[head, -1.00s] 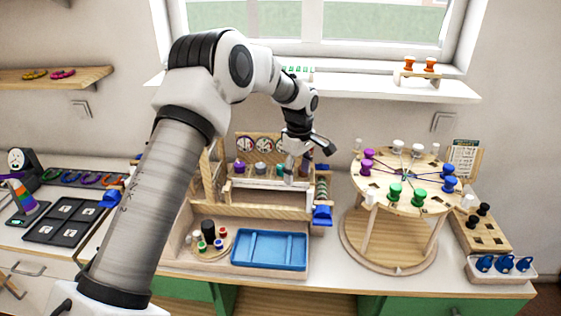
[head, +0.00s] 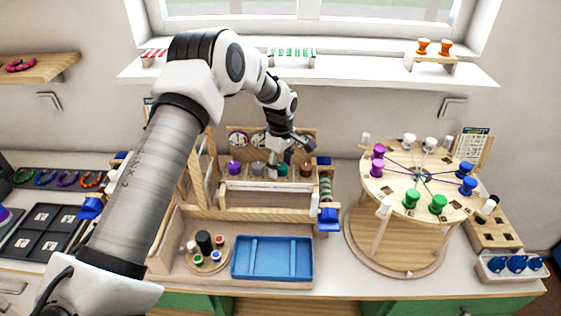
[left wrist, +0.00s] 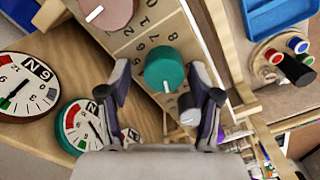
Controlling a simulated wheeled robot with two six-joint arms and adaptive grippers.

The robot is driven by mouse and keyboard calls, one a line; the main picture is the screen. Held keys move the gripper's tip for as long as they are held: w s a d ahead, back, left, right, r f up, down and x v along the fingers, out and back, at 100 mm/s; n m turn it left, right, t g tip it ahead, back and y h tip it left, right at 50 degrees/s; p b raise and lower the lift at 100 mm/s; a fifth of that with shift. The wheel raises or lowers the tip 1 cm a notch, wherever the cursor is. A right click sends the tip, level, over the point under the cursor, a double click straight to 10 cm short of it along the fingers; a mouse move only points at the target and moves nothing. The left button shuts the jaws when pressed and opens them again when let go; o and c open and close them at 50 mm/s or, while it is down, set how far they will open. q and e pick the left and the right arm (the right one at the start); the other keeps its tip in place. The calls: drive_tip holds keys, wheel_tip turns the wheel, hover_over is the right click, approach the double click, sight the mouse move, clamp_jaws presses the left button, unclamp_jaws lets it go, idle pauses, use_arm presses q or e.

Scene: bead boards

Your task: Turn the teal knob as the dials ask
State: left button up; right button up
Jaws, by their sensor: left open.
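The teal knob (left wrist: 164,70) shows in the left wrist view, round, with a white line on its side, below numbers on a wooden board. In the head view it sits in a row of knobs, teal knob (head: 282,170) partly beside my finger. My left gripper (left wrist: 161,72) is open, one finger on each side of the teal knob in the picture; I cannot tell whether they touch it. In the head view the left gripper (head: 273,164) is at the knob row. Two dials, one dial (left wrist: 28,85) and another dial (left wrist: 82,122), have red and green marks and pointers. My right gripper is not in view.
A grey knob (left wrist: 190,112) and a brown knob (left wrist: 103,12) flank the teal one. A purple knob (head: 234,168) is at the row's left. A blue tray (head: 272,257) lies in front; a round peg table (head: 400,240) stands to the right.

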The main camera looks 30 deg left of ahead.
use_arm(q)
drive_tip(key=shift+s+d+r, duration=0.3)
drive_tip(key=shift+d+r, duration=0.05)
drive_tip(key=c, duration=1.1)
drive_tip(key=shift+c, duration=0.2)
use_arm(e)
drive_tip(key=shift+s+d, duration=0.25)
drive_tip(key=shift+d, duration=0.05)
use_arm(q)
drive_tip(key=shift+m, duration=0.4)
